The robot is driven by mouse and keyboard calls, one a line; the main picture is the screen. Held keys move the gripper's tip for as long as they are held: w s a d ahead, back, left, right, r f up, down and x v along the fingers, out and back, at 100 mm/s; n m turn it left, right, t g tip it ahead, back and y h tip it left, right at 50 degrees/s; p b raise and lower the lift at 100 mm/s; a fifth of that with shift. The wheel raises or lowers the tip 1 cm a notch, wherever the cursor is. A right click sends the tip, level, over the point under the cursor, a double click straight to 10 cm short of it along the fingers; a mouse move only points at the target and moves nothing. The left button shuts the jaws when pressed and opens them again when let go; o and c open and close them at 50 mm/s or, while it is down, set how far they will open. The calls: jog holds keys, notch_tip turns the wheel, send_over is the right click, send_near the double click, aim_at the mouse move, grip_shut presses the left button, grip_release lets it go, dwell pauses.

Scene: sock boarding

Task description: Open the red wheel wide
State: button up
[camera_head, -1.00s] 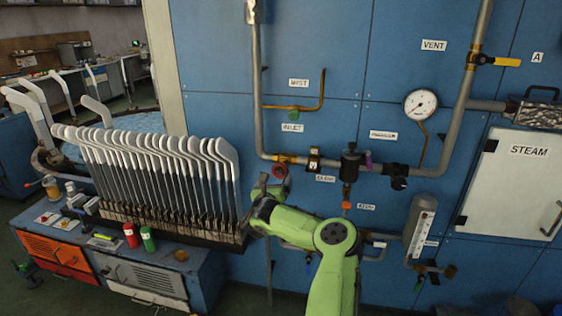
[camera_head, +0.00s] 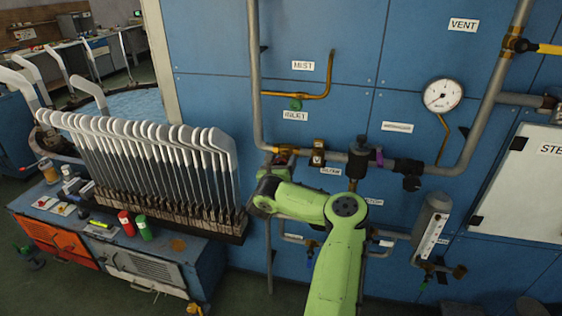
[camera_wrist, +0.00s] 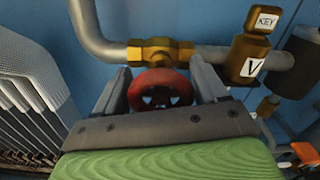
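The red wheel (camera_wrist: 160,90) is a small spoked handwheel on a brass valve (camera_wrist: 160,51) in the wrist view. My gripper (camera_wrist: 160,70) is open, with one finger on each side of the wheel. The fingertips reach about level with the valve body. Whether either finger touches the rim, I cannot tell. In the head view my gripper (camera_head: 273,168) is up at the pipe below the INLET label (camera_head: 295,116), and my green arm mostly hides the wheel there.
A brass fitting (camera_wrist: 248,58) with a V tag and KEY label sits close right of the valve. A grey pipe (camera_head: 255,80) bends into the valve from above. A rack of white sock boards (camera_head: 150,150) stands left of my arm.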

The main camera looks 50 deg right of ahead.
jog(key=c, duration=0.5)
jog(key=shift+c, duration=0.2)
jog(key=shift+p, duration=0.35)
